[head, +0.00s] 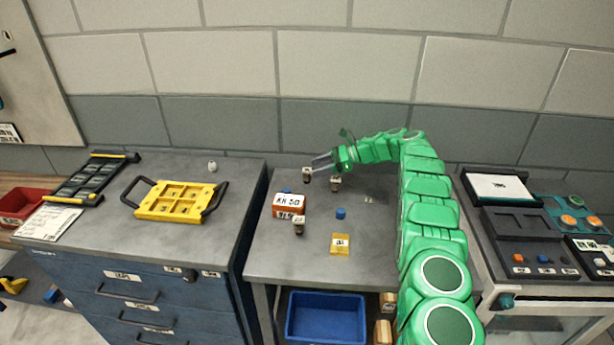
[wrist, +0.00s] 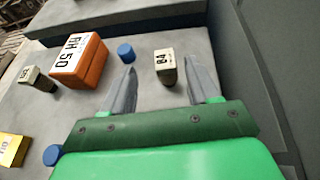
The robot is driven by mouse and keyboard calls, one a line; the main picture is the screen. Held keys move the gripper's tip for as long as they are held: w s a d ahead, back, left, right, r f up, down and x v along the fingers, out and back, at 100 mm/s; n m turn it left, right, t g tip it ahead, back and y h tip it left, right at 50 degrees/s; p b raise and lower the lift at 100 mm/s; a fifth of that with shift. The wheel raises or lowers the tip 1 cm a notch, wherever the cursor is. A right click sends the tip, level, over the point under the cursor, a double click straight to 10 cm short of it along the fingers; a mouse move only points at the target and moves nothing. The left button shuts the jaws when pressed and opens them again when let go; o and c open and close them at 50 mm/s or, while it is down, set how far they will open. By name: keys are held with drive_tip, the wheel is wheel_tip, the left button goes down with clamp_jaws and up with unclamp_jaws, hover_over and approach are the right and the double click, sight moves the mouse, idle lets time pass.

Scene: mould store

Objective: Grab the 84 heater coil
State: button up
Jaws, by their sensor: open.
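The 84 heater coil (wrist: 165,62) is a small upright piece with a pale cap marked "84" and a dark lower part. In the wrist view it stands on the grey bench between and just beyond my fingertips. In the head view it is the small piece (head: 307,175) by the fingertips. My gripper (head: 318,163) reaches in from the right, low over the bench. Its jaws (wrist: 160,75) are open and empty, with one finger to each side of the coil. I cannot tell the exact gap to it.
An orange block marked "50" (wrist: 80,60), a blue cap (wrist: 125,52) and another pale-capped piece (wrist: 37,78) are nearby. Another small piece (head: 336,184) stands below my wrist. A blue cap (head: 340,213) and yellow block (head: 340,244) lie in front. The wall is behind.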

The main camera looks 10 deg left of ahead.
sight(309, 169)
drive_tip(key=shift+w+x, duration=0.1)
drive_tip(key=shift+x, duration=1.1)
drive_tip(key=shift+w+x, duration=0.15)
drive_tip(key=shift+x, duration=1.05)
drive_tip(key=shift+f, duration=0.1)
clamp_jaws()
